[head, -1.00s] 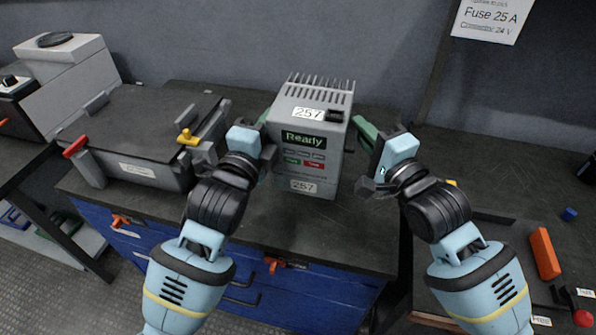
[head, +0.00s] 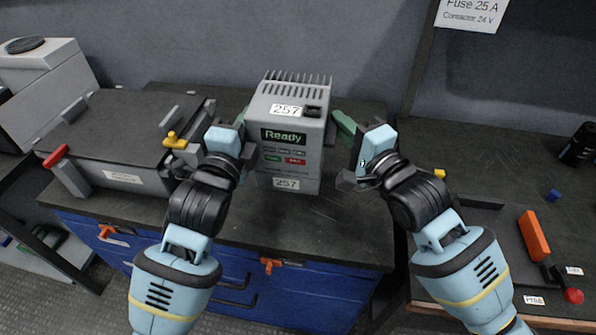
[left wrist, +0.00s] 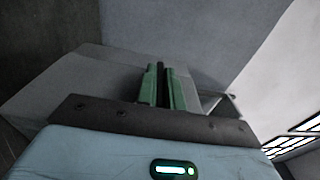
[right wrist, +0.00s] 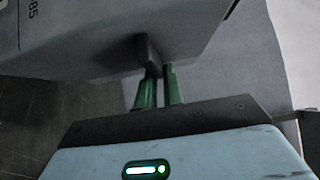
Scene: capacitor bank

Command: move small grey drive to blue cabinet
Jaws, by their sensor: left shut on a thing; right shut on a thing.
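The small grey drive (head: 290,135) is upright above or on the dark top of the blue cabinet (head: 222,275); I cannot tell whether its base touches. It has heat fins on top, a "Ready" display and "257" labels. My left gripper (head: 247,130) is shut on the drive's left side, and my right gripper (head: 338,128) is shut on its right side. In the right wrist view the green fingers close on a dark tab of the drive (right wrist: 100,35). In the left wrist view the green fingers (left wrist: 162,88) are close together against a grey surface.
A grey case (head: 110,150) with red and yellow levers stands left on the cabinet. The wall is close behind.

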